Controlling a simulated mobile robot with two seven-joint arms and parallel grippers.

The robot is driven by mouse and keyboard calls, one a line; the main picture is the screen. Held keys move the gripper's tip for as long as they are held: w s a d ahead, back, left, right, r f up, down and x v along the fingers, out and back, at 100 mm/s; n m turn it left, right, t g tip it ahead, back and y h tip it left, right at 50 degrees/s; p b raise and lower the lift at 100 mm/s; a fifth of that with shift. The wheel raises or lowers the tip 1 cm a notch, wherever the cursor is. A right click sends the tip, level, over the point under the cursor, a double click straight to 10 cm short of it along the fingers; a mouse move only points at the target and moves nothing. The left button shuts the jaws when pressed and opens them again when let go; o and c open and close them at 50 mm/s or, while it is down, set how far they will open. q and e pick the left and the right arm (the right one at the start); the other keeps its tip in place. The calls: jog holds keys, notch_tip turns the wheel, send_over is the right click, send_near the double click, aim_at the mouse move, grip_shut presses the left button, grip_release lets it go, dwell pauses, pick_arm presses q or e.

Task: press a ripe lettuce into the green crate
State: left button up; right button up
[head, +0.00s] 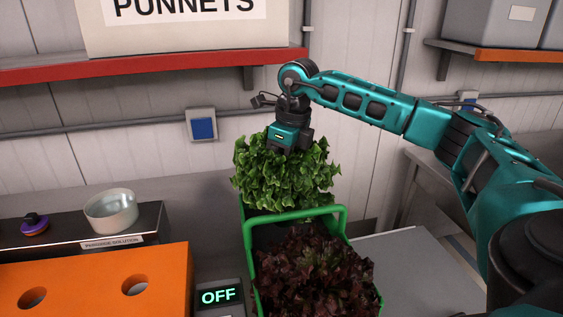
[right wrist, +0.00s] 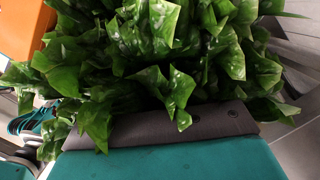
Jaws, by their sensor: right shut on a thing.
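A green lettuce (head: 285,178) is at the far end of the green crate (head: 246,240), above or inside it; the crate's handle hides its base. My right gripper (head: 290,148) reaches down onto the top of this lettuce, and its fingertips are hidden in the leaves. In the right wrist view the green lettuce (right wrist: 160,60) fills the area in front of the gripper (right wrist: 165,118), which is shut on it. A dark red lettuce (head: 312,270) sits in the near part of the crate. My left gripper is not in view.
An orange panel with round holes (head: 95,285) lies at the left. A grey surface (head: 410,270) to the right is clear. A red shelf (head: 150,65) hangs above.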

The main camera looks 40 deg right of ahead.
aim_at(284, 189)
notch_tip(284, 189, down, 5)
jog(key=b, duration=0.3)
jog(key=shift+r, duration=0.15)
jog(key=shift+f+b, duration=0.45)
jog(key=shift+f, duration=0.35)
jog(key=shift+r+p, duration=0.95)
jog(key=shift+r, duration=0.15)
